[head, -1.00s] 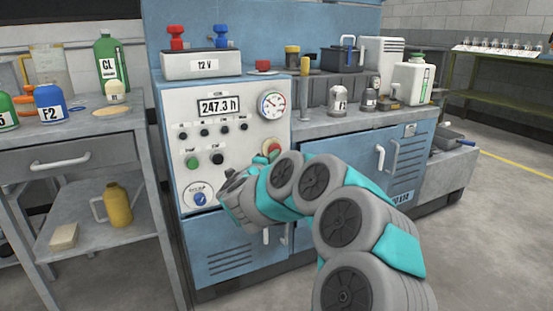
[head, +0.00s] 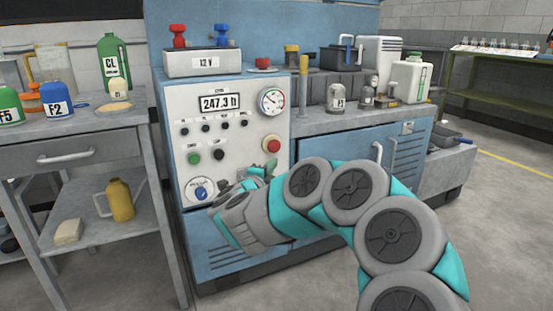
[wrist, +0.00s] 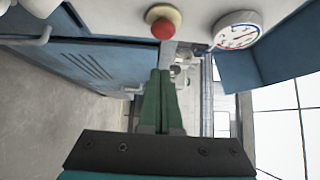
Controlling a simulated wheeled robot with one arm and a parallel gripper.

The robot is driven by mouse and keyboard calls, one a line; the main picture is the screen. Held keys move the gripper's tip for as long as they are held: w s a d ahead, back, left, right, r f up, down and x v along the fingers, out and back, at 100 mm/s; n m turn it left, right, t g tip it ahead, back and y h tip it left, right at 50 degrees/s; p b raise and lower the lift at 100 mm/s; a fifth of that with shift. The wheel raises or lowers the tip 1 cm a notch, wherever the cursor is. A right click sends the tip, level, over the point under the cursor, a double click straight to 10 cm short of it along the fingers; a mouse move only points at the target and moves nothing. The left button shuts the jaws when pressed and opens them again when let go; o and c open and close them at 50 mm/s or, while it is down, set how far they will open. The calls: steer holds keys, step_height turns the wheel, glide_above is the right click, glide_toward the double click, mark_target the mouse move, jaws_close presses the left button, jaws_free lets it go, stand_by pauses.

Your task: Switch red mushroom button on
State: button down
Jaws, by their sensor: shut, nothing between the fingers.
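The red mushroom button (head: 271,145) sits on a pale collar at the right side of the grey control panel (head: 235,140), below the round gauge. In the wrist view the button (wrist: 163,29) is at the top, just beyond the fingertips in the picture. My gripper (wrist: 160,73) is shut and empty, its green fingers together. In the head view my gripper (head: 268,168) is in front of the lower panel, just below the button, partly hidden by my own wrist. I see a gap between fingers and button in the wrist view.
The gauge (head: 271,101), the green button (head: 194,158), the black button (head: 218,153) and a rotary knob (head: 200,192) share the panel. A blue cabinet (head: 350,150) stands to the right. A grey workbench (head: 80,140) with bottles stands to the left.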

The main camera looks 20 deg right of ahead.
steer(key=shift+v, duration=1.9)
